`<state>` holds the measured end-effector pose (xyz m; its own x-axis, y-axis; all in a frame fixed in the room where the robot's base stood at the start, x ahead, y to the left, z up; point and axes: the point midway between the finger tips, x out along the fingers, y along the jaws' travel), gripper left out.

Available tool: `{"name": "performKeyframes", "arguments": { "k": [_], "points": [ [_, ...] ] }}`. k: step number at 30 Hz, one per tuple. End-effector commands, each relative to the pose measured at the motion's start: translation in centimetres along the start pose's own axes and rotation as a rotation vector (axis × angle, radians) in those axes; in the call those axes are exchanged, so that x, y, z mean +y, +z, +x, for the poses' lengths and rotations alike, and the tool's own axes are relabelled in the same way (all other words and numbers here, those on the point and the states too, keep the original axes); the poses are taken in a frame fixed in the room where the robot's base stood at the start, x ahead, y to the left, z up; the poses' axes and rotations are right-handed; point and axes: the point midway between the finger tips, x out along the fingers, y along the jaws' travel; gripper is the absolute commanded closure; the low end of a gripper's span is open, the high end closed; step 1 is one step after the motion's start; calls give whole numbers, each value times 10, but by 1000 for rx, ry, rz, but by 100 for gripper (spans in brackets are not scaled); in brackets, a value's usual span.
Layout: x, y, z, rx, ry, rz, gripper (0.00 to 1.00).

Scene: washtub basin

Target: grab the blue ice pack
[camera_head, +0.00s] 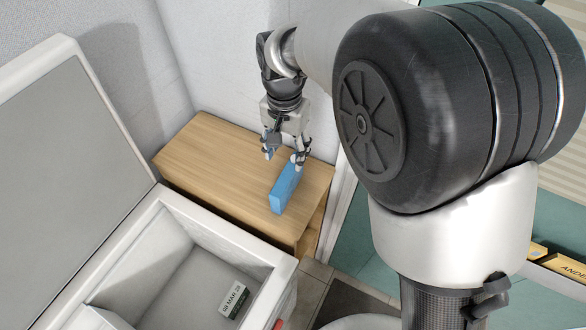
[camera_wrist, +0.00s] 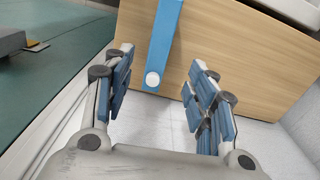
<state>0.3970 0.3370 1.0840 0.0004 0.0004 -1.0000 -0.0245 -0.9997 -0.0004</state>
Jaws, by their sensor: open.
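The blue ice pack (camera_head: 284,190) stands on its narrow side on the wooden cabinet top, near its right edge. In the wrist view the ice pack (camera_wrist: 163,42) shows as a blue strip with a white round cap at its near end, between and beyond the two fingers. My gripper (camera_head: 285,157) points down over the cabinet; its right finger appears close to the pack's upper end in the head view, but I cannot tell if they touch. In the wrist view my gripper (camera_wrist: 160,95) is open, with nothing between its blue-padded fingertips.
An open white chest (camera_head: 278,262) stands in front of the cabinet, its raised lid (camera_head: 65,140) at the left. A labelled item (camera_head: 233,299) lies inside. The wooden cabinet top (camera_head: 205,165) is clear left of the pack. A wall stands behind the cabinet.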

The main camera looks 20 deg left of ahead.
Motion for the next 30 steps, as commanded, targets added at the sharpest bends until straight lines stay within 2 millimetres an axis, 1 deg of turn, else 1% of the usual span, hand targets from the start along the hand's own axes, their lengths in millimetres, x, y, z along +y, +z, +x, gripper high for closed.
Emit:
{"name": "performKeyframes", "arguments": {
  "k": [1, 6, 9, 13, 20, 27, 30],
  "points": [
    [1, 1, 17, -3, 3, 0, 48],
    [1, 1, 54, -3, 3, 0, 48],
    [1, 1, 72, -3, 2, 0, 48],
    [1, 0, 86, -1, 1, 0, 48],
    [1, 1, 97, -1, 1, 0, 48],
    [3, 2, 134, -3, 3, -1, 48],
    [2, 2, 142, 0, 0, -1, 48]
  ]
}}
